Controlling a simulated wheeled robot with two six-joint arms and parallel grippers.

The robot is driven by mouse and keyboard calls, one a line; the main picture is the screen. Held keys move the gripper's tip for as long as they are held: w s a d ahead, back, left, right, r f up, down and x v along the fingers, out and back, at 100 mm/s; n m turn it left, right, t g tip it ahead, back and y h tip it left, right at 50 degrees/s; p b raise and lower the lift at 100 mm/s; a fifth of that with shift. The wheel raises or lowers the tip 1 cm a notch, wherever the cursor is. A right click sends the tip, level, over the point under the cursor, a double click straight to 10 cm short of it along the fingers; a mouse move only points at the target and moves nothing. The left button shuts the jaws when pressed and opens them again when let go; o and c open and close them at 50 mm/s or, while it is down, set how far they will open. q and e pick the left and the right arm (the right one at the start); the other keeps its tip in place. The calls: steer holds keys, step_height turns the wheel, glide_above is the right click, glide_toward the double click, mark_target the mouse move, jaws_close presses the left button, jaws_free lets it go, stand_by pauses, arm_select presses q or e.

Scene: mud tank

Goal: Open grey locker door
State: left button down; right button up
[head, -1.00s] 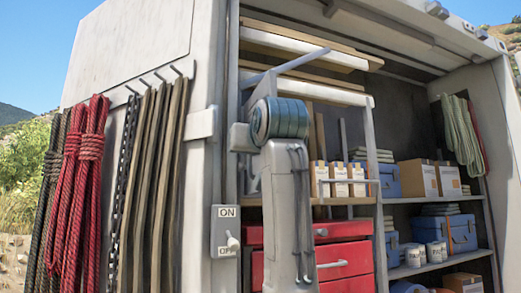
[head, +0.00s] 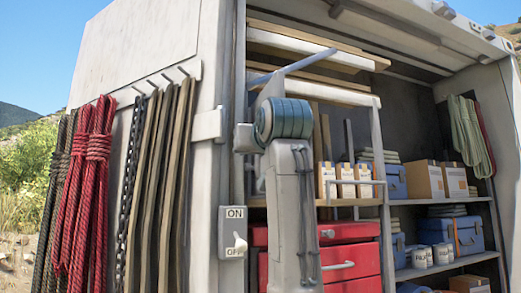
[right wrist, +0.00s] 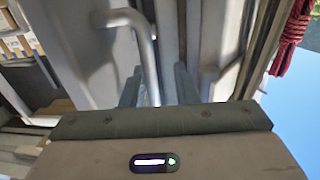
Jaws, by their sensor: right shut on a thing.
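In the right wrist view, my right gripper (right wrist: 157,88) is shut on the grey bar handle (right wrist: 146,50), which runs down between its teal fingers. A pale grey panel (right wrist: 90,50) beside the handle looks like the locker door. In the head view, my right arm rises in front of the open storage bay and hides its own gripper, the handle and most of the door. A grey slanted edge (head: 310,63) above the arm may be the door's top; I cannot tell how far it stands open. My left gripper is not in view.
A switch box (head: 232,232) is mounted left of my arm. Red rope (head: 90,165) and dark straps (head: 160,175) hang on the left wall. Red drawers (head: 350,262) and shelves with boxes (head: 425,180) stand to the right.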

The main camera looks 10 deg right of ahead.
steer(key=shift+a+f, duration=0.2)
steer(key=shift+a, duration=0.05)
